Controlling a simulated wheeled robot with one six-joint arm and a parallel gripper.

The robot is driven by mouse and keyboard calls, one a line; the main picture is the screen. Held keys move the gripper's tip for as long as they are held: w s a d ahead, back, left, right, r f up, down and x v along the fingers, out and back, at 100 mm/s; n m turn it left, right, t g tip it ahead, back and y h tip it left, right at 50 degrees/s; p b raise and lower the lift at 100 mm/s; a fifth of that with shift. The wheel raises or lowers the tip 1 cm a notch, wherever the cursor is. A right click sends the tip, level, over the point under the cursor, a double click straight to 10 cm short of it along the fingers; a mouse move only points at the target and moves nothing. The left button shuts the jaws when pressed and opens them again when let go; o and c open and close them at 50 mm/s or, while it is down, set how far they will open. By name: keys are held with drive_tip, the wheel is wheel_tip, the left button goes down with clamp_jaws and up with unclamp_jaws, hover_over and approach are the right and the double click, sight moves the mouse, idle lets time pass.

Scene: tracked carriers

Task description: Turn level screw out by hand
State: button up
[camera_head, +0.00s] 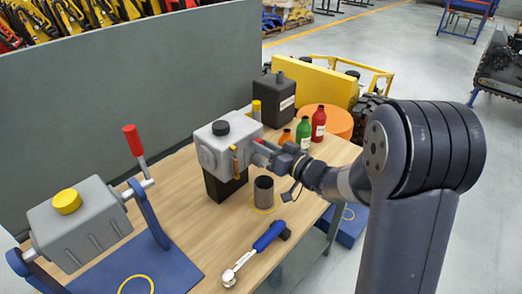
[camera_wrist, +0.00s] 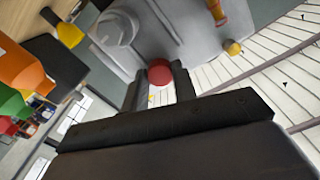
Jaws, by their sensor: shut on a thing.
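The level screw has a round red head (camera_wrist: 160,72) and sits at the side of a grey gearbox housing (camera_wrist: 170,35). In the head view the grey housing (camera_head: 212,150) stands on a black block on the workbench, with a black cap on top. My gripper (camera_head: 264,152) reaches it from the right. In the wrist view the fingers of my gripper (camera_wrist: 159,80) are on either side of the red head and shut on it. The screw's thread is hidden, so I cannot tell how far it sits in the housing.
A grey cup (camera_head: 263,190) stands on the wooden bench (camera_head: 185,225), in front of the housing. A blue-handled ratchet (camera_head: 256,250) lies nearer. Red (camera_head: 319,124) and green (camera_head: 303,132) bottles stand behind my gripper. A tilting grey tank (camera_head: 80,225) is at left.

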drive_tip(key=n+b, duration=0.3)
drive_tip(key=n, duration=0.1)
drive_tip(key=n+b, duration=0.1)
drive_tip(key=b, duration=0.1)
drive_tip(key=shift+f+n+b, duration=0.3)
drive_tip(key=shift+n+b, duration=0.05)
drive_tip(key=shift+n, duration=0.05)
drive_tip(key=shift+r+n+b, duration=0.15)
drive_tip(key=shift+n+b, duration=0.45)
drive_tip(key=shift+n, duration=0.2)
drive_tip(key=shift+r, duration=0.15)
drive_tip(key=n+b, duration=0.2)
drive_tip(key=b, duration=0.1)
drive_tip(key=shift+f+n, duration=0.3)
drive_tip(key=n+b, duration=0.4)
drive_tip(key=n, duration=0.1)
drive_tip(key=shift+b, duration=0.4)
drive_tip(key=shift+r+n+b, duration=0.15)
drive_tip(key=shift+n+b, duration=0.5)
drive_tip(key=shift+n, duration=0.35)
drive_tip(key=shift+r+n, duration=0.15)
drive_tip(key=shift+n, duration=0.15)
